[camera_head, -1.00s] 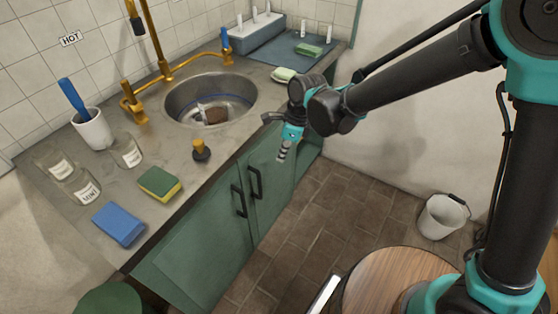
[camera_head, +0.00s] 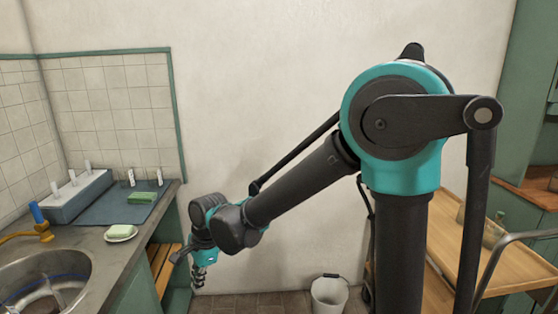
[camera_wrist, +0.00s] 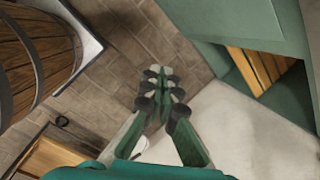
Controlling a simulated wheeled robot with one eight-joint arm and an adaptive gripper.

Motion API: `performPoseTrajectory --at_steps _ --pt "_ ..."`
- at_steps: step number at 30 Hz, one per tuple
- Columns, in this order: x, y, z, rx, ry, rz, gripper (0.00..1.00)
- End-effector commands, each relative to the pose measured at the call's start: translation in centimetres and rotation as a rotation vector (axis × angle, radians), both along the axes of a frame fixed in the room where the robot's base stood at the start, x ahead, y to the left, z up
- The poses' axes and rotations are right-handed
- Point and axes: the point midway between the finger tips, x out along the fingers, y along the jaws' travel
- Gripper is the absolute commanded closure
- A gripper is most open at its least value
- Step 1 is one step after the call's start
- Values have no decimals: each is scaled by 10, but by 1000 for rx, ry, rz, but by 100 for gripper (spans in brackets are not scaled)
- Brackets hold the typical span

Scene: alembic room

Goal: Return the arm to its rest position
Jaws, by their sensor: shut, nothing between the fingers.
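My gripper (camera_head: 199,276) hangs at the end of my arm in the head view, pointing down in front of the counter's right end. It is shut and empty. In the wrist view my gripper (camera_wrist: 160,82) shows its fingers together above the brown tiled floor. My arm reaches out to the left with its forearm sloping down, clear of the counter.
A white bucket (camera_head: 329,295) stands on the floor. A wooden cart (camera_head: 460,240) is at right. A barrel (camera_wrist: 35,60) shows in the wrist view.

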Motion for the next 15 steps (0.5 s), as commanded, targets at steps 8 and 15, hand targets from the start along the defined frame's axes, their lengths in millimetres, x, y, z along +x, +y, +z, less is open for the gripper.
performPoseTrajectory --at_steps 8,15 --pt "57 -144 3 -32 -186 206 100" --pt "64 -261 -4 -126 -325 402 100"
